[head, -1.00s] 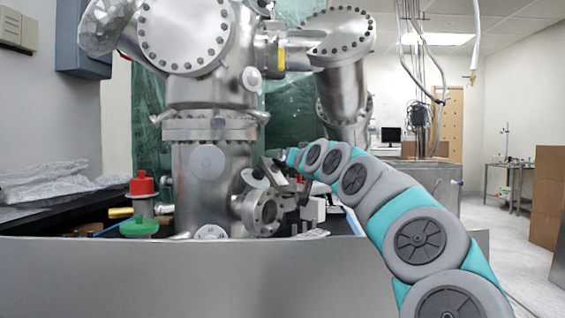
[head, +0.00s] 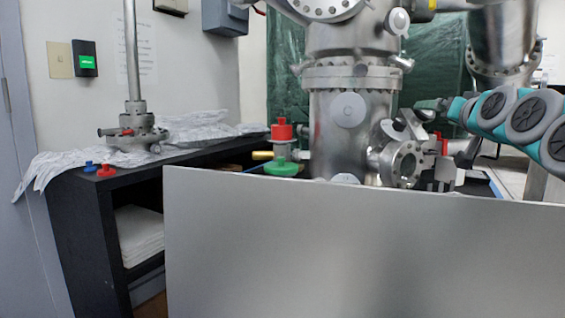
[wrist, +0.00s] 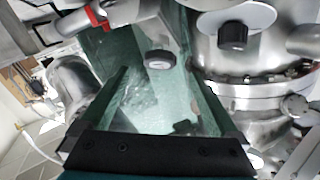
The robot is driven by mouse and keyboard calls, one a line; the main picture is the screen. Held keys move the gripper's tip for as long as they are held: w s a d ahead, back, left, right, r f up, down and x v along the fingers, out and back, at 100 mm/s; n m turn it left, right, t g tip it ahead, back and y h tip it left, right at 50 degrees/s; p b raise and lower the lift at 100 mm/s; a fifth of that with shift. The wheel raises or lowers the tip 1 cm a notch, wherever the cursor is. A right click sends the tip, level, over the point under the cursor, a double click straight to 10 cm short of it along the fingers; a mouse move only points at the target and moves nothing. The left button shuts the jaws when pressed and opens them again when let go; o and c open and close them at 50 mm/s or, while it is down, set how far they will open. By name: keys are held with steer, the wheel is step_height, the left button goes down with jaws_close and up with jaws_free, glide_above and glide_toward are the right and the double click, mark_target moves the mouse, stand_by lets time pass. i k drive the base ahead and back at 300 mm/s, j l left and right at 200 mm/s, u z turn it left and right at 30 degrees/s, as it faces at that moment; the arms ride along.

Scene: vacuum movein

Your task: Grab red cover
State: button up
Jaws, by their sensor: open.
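A red cover (head: 282,131) sits upright on a small fitting with a green base (head: 282,169), left of the steel column in the head view. Small red (head: 106,171) and blue (head: 89,166) pieces lie on the black shelf top farther left; I cannot tell which red piece is meant. In the wrist view my gripper (wrist: 158,80) is open, its dark fingers apart with nothing held between them. My arm (head: 510,115) reaches in from the right, to the right of the column and well away from both red pieces. The gripper's fingertips are not clear in the head view.
The steel vacuum column (head: 338,137) and its side flange (head: 403,164) stand between my arm and the red cover. A large grey panel (head: 360,250) fills the front. The black shelf (head: 75,205) carries crumpled foil (head: 200,124) and a metal post (head: 132,60).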

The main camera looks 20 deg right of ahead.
mark_target(281, 132)
steer(key=k+j, duration=0.3)
steer(key=k, duration=0.15)
steer(key=k+j, duration=0.3)
steer(key=k, duration=0.15)
